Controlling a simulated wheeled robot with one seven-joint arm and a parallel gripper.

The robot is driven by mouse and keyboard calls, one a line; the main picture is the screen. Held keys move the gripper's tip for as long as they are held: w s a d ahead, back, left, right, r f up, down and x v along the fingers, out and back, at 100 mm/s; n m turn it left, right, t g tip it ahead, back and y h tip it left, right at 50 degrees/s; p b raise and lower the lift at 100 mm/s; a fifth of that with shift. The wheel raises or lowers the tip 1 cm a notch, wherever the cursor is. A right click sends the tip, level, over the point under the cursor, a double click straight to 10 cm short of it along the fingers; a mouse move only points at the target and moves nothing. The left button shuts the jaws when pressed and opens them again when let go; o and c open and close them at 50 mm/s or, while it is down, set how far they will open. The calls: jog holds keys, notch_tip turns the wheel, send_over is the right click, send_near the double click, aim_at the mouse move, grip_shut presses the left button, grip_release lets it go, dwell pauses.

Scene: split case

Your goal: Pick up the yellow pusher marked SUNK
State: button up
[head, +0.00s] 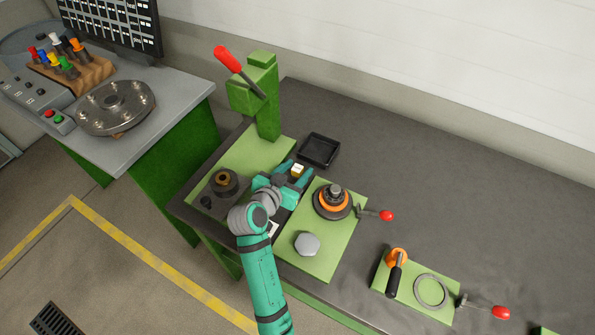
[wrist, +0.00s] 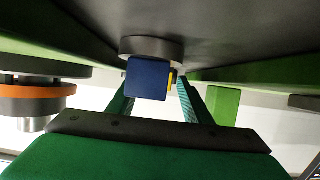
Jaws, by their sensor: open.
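My gripper (head: 296,173) is open over the green plate of the press, seen in the head view. A small block (head: 298,169) with a pale top and a yellowish side shows between its fingers. In the wrist view, which looks upside down, the open fingers of my gripper (wrist: 158,98) point at a blue-faced block (wrist: 148,79) against a round grey disc (wrist: 152,48). A narrow yellow strip (wrist: 171,80) shows beside the blue face. I cannot tell whether the fingers touch anything. No SUNK lettering is readable.
The press column (head: 264,100) with a red-tipped lever stands behind my gripper. A black tray (head: 319,150) lies to its right. A green fixture plate (head: 318,262) carries an orange-ringed part (head: 333,201). Coloured-handled tools stand in a wooden rack (head: 85,76) at far left.

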jog(key=shift+w, duration=0.1)
jog(key=c, duration=1)
grip_shut()
jog(key=shift+r, duration=0.15)
